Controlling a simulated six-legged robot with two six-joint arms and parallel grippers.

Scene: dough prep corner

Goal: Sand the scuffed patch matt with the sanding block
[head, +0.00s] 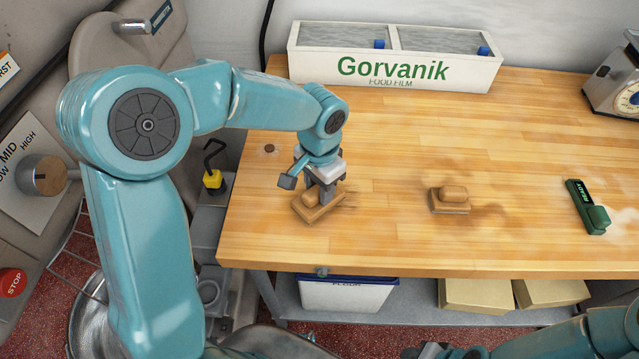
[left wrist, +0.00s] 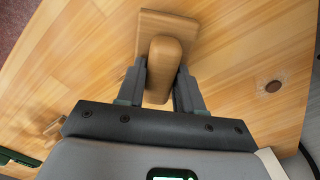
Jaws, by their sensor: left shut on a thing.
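A wooden sanding block (head: 317,211) with a rounded grip lies at the left front of the wooden table, tilted in the picture. My left gripper (head: 323,198) is shut on its grip, which also shows between the fingers in the left wrist view (left wrist: 165,62). The block appears to rest on the table; any gap under it cannot be told. Brownish smears mark the wood just right of it. A second, similar wooden block (head: 450,201) stands near the middle, with a brown smear (head: 490,211) to its right. Which smear is the scuffed patch is unclear. My right gripper's fingers are not visible.
A green tool marked READY (head: 589,205) lies at the right. A dark round spot (head: 269,148) marks the left tabletop. The wood between the two blocks is clear of objects.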

